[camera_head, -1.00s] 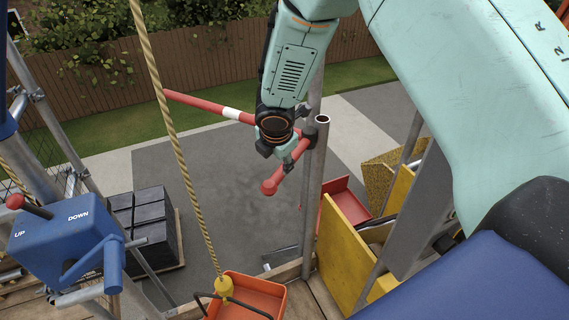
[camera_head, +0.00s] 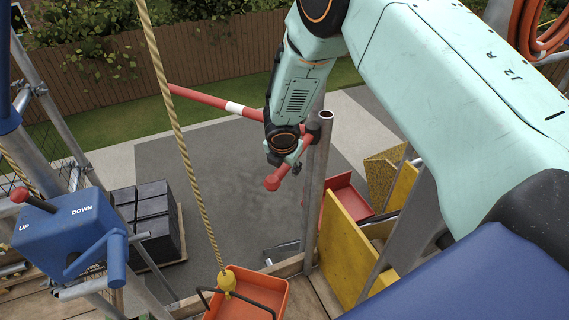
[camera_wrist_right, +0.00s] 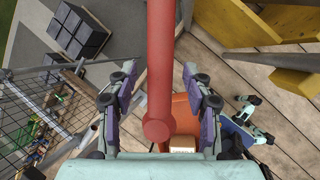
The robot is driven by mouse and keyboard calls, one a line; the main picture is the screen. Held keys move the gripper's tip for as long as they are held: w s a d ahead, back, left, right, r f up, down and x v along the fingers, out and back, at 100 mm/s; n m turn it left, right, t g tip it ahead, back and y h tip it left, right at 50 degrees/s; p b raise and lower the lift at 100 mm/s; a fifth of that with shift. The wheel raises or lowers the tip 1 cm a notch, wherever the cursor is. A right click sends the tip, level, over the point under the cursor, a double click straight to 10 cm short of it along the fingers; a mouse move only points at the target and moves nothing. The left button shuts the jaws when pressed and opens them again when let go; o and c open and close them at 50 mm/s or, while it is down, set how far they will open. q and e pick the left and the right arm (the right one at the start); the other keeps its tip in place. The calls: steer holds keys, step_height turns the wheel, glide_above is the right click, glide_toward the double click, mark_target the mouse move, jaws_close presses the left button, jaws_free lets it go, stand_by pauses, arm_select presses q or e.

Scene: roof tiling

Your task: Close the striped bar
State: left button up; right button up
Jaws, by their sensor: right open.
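The striped bar (camera_head: 203,98) is red with a white band. It slants across the gap from the left to the metal post (camera_head: 316,185), and its rounded red end sticks out just in front of the post. My right gripper (camera_head: 284,163) is at the bar near this end and hides part of it. In the right wrist view, the bar (camera_wrist_right: 160,60) runs up the middle between the two spread fingers of my right gripper (camera_wrist_right: 160,84). Gaps show on both sides of the bar. My left gripper is not seen in the head view.
A rope (camera_head: 178,125) hangs to an orange tray (camera_head: 275,301) at the front. A blue control box (camera_head: 72,232) with a red-knobbed lever is at left. Dark stacked blocks (camera_head: 147,222) stand on the ground below. A yellow board (camera_head: 345,250) is right of the post.

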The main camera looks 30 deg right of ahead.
steer(key=shift+s+d+f, duration=0.1)
steer(key=shift+w, duration=0.2)
steer(key=c, duration=0.3)
steer(key=shift+s, duration=0.1)
steer(key=c, duration=0.6)
jaws_close()
